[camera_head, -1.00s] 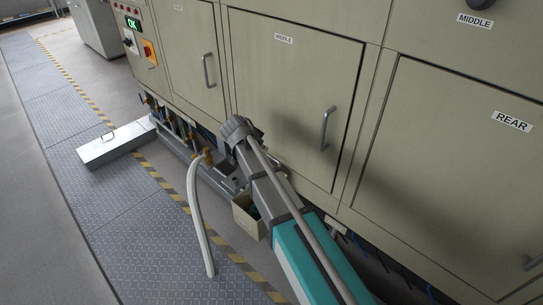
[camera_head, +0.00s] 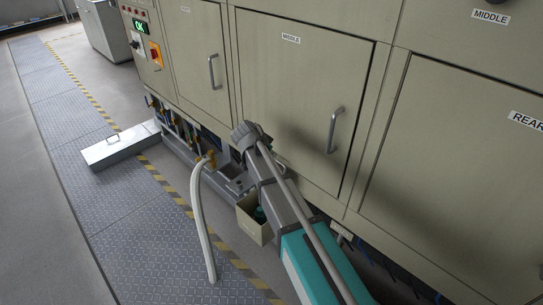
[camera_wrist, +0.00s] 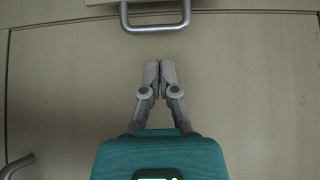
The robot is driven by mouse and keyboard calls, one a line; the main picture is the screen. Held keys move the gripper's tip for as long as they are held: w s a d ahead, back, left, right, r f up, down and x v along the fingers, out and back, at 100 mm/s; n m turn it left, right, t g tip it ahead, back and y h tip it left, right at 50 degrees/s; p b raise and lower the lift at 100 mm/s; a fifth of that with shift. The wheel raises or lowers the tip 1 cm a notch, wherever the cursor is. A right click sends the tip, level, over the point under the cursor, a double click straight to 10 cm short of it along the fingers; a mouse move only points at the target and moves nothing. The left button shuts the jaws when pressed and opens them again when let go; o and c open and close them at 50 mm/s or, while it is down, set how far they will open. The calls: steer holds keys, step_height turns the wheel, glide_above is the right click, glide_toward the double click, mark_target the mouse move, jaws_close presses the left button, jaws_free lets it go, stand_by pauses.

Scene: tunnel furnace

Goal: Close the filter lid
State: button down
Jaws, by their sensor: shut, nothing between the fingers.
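A long, low silver metal piece with a small handle on top, which looks like the filter lid (camera_head: 112,147), lies on the walkway at the left in the head view. I cannot tell for sure that it is the lid. A grey trough (camera_head: 233,187) runs along the machine's foot, partly hidden by my arm. In the wrist view my gripper (camera_wrist: 159,67) is shut and empty. It points at a plain beige panel (camera_wrist: 240,90), and a metal bar handle (camera_wrist: 156,27) lies just beyond its fingertips. The lid does not show in the wrist view.
The beige furnace doors (camera_head: 300,90) with bar handles stand close beside my arm. A white hose (camera_head: 201,225) hangs from a brass fitting to the floor. A small open box (camera_head: 249,226) is by the trough.

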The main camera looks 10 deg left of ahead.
steer(key=shift+b+x, duration=2.1)
steer(key=shift+x, duration=0.95)
steer(key=shift+w+f, duration=0.1)
steer(key=shift+f, duration=0.1)
steer(key=shift+d, duration=0.4)
steer(key=shift+a, duration=0.25)
steer(key=shift+b, duration=0.3)
